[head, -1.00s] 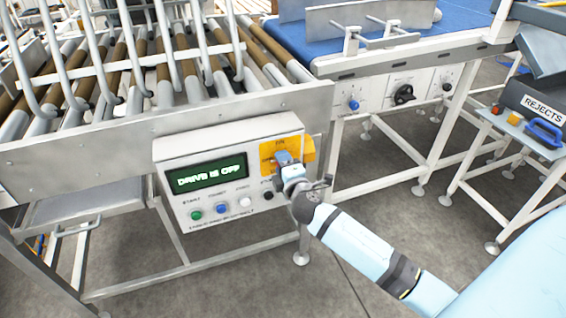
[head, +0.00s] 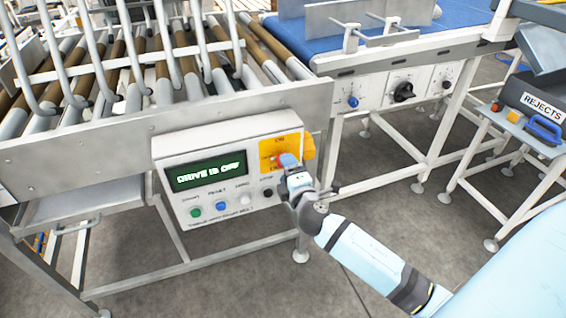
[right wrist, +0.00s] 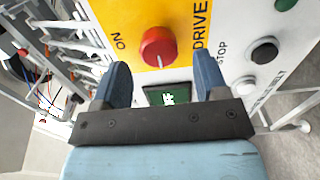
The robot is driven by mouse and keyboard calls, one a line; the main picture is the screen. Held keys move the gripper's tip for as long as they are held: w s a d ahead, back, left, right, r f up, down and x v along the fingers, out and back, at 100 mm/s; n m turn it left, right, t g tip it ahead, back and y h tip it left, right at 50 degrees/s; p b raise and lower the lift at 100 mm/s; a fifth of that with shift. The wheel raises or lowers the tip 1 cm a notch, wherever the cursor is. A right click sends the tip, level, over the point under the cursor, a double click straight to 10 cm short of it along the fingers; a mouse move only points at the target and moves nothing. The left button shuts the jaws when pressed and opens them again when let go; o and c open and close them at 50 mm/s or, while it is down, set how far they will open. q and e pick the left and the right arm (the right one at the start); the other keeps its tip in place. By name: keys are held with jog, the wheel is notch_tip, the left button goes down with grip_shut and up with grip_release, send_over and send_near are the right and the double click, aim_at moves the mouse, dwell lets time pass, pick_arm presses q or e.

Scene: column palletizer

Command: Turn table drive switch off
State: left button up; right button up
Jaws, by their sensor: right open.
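The drive switch is a red round knob (right wrist: 158,47) on a yellow plate labelled DRIVE (right wrist: 128,20). In the head view the knob (head: 287,160) shows just beyond my right gripper (head: 288,172). The white control box (head: 225,140) has a green display (head: 207,172) that reads "DRIVE IS OFF". In the right wrist view my right gripper (right wrist: 164,85) is open, its two blue fingers apart. The knob lies ahead of the gap between them, and nothing is held. My left gripper is not in view.
Several push buttons (head: 221,206) sit under the display. The box hangs on a roller table frame (head: 120,150). A conveyor panel with knobs (head: 404,92) is to the right, and a REJECTS stand (head: 540,107) is further right. Floor between them is open.

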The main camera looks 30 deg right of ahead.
jog(key=v, duration=0.9)
jog(key=shift+s+a, duration=0.15)
jog(key=shift+s, duration=0.2)
